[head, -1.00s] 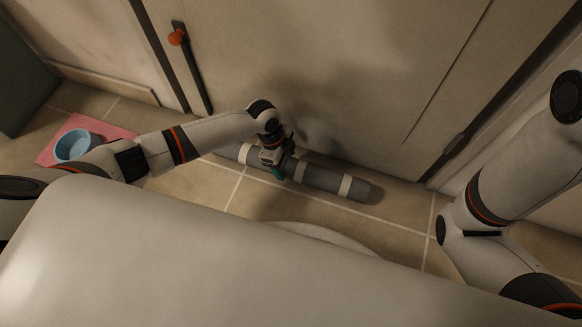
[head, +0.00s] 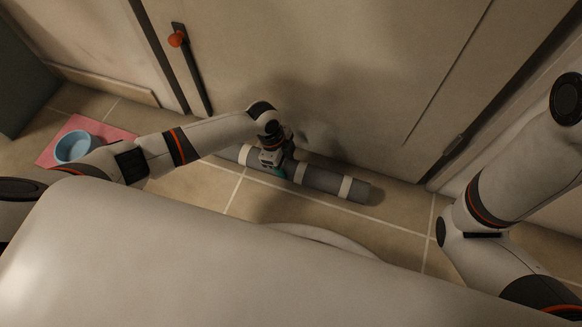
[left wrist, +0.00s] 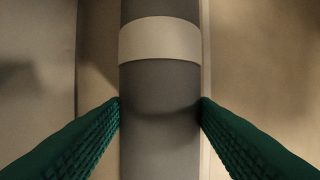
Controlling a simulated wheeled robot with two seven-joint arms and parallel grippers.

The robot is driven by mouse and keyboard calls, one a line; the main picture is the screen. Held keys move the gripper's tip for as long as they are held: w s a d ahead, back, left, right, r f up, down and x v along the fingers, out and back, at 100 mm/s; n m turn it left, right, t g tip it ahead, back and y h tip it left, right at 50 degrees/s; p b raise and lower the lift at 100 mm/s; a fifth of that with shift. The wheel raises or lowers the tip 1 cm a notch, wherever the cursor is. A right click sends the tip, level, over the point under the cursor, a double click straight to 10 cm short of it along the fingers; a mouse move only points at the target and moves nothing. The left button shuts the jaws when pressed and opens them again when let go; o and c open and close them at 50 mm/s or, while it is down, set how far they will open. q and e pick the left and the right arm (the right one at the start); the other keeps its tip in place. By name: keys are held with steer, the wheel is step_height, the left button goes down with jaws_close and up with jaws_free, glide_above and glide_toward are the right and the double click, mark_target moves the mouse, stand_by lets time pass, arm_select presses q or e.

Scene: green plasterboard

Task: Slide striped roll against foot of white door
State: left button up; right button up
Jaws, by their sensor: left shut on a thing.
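The striped roll (head: 318,179), grey with pale bands, lies on the tiled floor along the foot of the white door (head: 330,80). Its right end shows clear of my arm; part of its left half is hidden behind my gripper. My left gripper (head: 272,170) is at the roll's middle, shut on it. In the left wrist view the roll (left wrist: 160,85) runs between the two green fingers (left wrist: 160,112), which touch its sides. I cannot tell whether the roll touches the door along its whole length. My right gripper is out of view; only my right arm shows at the right.
A blue bowl (head: 74,147) stands on a pink mat (head: 98,128) at the left. A pale round thing (head: 325,238) lies on the floor in front of the roll, partly hidden by my body. The door has a dark handle with an orange knob (head: 177,39). Bare tiles lie right of the roll.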

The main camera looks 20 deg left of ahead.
arm_select(q)
steer(key=shift+w, duration=0.1)
steer(key=shift+w+b, duration=0.7)
steer(key=shift+w, duration=0.9)
steer(key=shift+w+r+p, duration=0.1)
steer(key=shift+p, duration=0.25)
steer(key=o, duration=1.5)
steer(key=shift+c, duration=0.2)
steer(key=shift+r, duration=0.1)
